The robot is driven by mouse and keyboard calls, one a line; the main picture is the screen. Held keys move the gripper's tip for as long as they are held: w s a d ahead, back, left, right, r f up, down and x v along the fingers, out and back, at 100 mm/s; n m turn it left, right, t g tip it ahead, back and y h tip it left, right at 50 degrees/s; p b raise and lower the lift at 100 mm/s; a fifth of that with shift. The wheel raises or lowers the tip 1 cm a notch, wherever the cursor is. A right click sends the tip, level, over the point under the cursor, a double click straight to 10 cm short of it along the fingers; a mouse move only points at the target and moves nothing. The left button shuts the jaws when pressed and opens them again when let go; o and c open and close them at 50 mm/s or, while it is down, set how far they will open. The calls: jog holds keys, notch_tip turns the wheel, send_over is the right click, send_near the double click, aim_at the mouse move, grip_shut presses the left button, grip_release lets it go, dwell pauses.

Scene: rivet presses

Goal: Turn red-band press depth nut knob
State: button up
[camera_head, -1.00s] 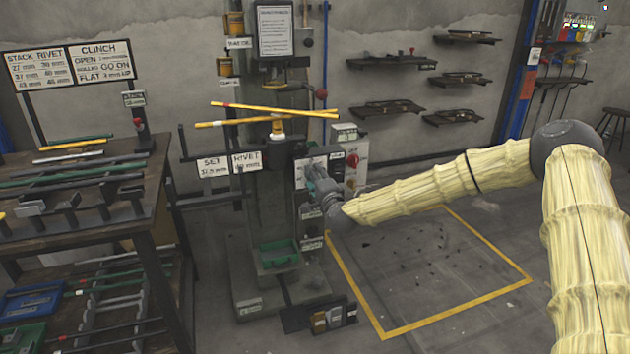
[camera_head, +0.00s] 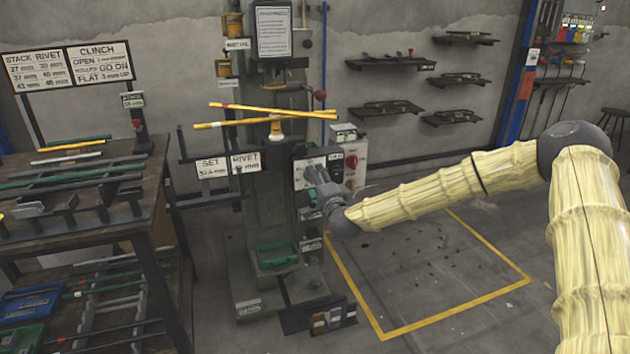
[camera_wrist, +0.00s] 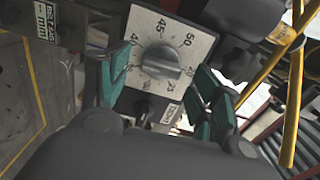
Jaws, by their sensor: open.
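The press (camera_head: 268,205) is a grey-green column in the middle of the head view; I cannot make out its red band. The depth nut knob (camera_wrist: 161,62) is a round grey dial on a white plate (camera_wrist: 190,38) with numbers around it. In the wrist view the pointer direction is hard to read. In the head view my gripper (camera_head: 315,178) is at the press's right side, in front of the plate (camera_head: 303,176), and hides the knob. My gripper (camera_wrist: 163,72) is open, one green finger on each side of the knob; contact cannot be told.
SET (camera_head: 213,168) and RIVET (camera_head: 246,162) signs hang left of the column. Yellow bars (camera_head: 265,115) lie across the press. A box with a red knob (camera_head: 351,162) stands just right of my gripper. A workbench (camera_head: 90,205) is at left. The yellow-outlined floor (camera_head: 430,265) is mostly clear.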

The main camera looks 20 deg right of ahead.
jog(key=s, duration=1)
jog(key=shift+d, duration=0.2)
